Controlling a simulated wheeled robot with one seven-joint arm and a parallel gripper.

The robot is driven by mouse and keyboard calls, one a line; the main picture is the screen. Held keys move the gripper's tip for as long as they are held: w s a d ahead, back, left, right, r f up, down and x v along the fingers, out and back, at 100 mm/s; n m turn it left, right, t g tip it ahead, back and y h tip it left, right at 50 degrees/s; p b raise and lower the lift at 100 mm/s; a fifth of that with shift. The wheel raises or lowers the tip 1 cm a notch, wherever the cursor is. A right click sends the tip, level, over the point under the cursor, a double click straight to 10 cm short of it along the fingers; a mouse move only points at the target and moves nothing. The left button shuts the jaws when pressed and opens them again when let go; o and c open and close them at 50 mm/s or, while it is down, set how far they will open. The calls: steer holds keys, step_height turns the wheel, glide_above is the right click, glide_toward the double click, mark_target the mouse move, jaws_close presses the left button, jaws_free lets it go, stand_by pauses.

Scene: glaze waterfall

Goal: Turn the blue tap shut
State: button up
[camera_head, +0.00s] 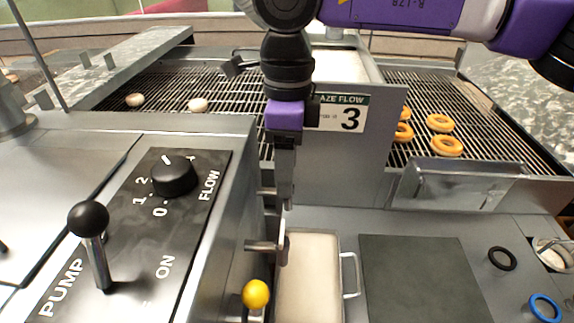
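My gripper (286,203) points down in the middle of the view, beside the side wall of the control cabinet. I see it nearly edge-on, so its opening does not show. Metal tap-like bars (262,246) stick out from that wall close to the fingers; whether the fingers touch them is unclear. A yellow ball knob (256,294) stands lower down at the same wall. No blue tap can be made out; it may be hidden behind my gripper or the cabinet.
The control panel (135,225) at left carries a black-knobbed pump lever (89,220) and a flow dial (174,174). A pale tray (308,280), dark mat (420,280), black ring (502,258) and blue ring (544,307) lie right. Doughnuts (446,146) sit on the rack behind.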

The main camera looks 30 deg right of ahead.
step_height(320, 180, up, 8)
steer(key=shift+w+d+f, duration=0.1)
steer(key=shift+w, duration=0.05)
stand_by(0.5)
stand_by(0.4)
